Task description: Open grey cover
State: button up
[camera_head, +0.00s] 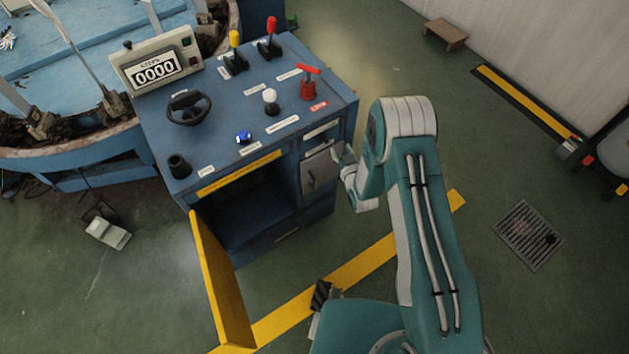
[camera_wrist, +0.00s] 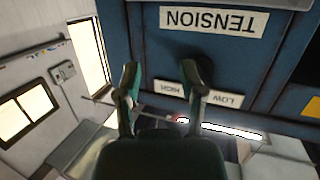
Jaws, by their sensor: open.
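The grey cover (camera_head: 320,172) is a small grey panel with a dark handle mark on the right front of the blue console (camera_head: 225,130). It looks shut in the head view. My gripper (camera_head: 343,157) is just right of the cover; I cannot tell whether it touches. In the wrist view my gripper (camera_wrist: 162,78) has its two fingers spread apart with nothing between them. Upside-down labels, TENSION (camera_wrist: 214,20) and LOW/HIGH (camera_wrist: 198,93), show beyond the fingers. I cannot make out the cover clearly in the wrist view.
A yellow door (camera_head: 220,285) stands open at the console's left front, before a dark compartment. The green floor to the right is mostly clear, with a drain grate (camera_head: 528,235).

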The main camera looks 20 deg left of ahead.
aim_at(315, 183)
jog(key=s+f+t+y, duration=0.1)
jog(key=s+f+y, duration=0.2)
jog(key=s+f, duration=1.05)
jog(key=shift+n, duration=0.4)
jog(key=x, duration=1.1)
jog(key=shift+w+a+f, duration=0.1)
jog(key=shift+a, duration=0.2)
grip_shut()
